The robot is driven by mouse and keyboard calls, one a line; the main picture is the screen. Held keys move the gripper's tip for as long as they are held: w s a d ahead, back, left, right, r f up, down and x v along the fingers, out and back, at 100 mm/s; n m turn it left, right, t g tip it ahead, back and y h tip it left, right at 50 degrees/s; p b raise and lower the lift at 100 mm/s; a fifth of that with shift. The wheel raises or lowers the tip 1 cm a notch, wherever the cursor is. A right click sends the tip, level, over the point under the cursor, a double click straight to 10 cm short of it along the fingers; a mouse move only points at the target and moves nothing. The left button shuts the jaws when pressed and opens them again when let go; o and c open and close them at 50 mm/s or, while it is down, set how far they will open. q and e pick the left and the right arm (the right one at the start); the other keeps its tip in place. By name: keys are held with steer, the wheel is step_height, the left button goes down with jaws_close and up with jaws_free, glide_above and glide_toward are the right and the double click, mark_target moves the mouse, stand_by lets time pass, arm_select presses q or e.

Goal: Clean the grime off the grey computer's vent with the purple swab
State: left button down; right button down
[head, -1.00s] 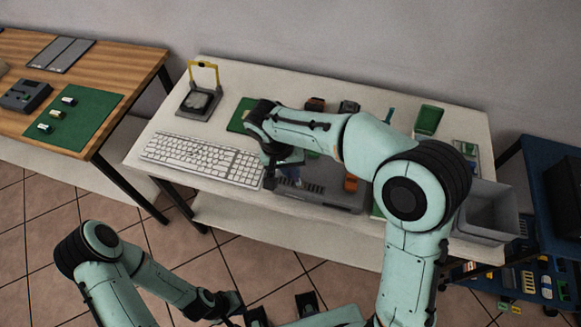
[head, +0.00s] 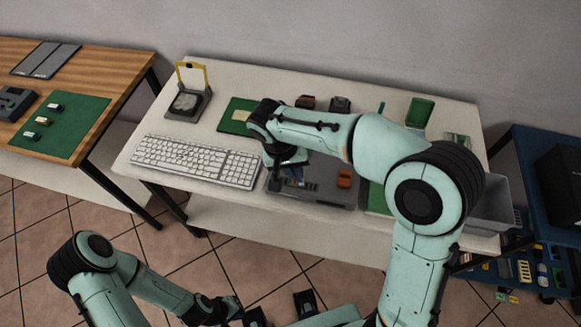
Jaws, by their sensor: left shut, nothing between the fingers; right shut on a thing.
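The grey computer (head: 327,190) lies flat at the front of the white table, right of the keyboard. My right gripper (head: 282,172) is over its left end, seen from above and partly hidden by its own wrist. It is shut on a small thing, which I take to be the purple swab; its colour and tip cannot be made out. The vent and any grime on it are too small or covered to tell. My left gripper (head: 236,312) is shut and empty, low in front of the table.
A white keyboard (head: 195,161) lies to the left. A yellow-framed stand (head: 188,102) is behind it. A green board (head: 236,112) lies behind my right wrist. An orange block (head: 345,179) sits on the computer. A grey bin (head: 493,204) stands at the right end.

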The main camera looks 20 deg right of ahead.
steer(key=shift+s+d, duration=0.1)
steer(key=shift+d, duration=0.05)
steer(key=shift+s+d, duration=0.4)
steer(key=shift+d, duration=0.2)
steer(key=shift+b, duration=0.3)
steer(key=shift+s+d+f, duration=0.1)
steer(key=shift+s+d, duration=0.25)
steer(key=shift+d, duration=0.15)
steer(key=shift+d, duration=0.15)
steer(key=shift+s+d+b, duration=0.4)
steer(key=shift+s+d, duration=0.05)
steer(key=shift+d, duration=0.2)
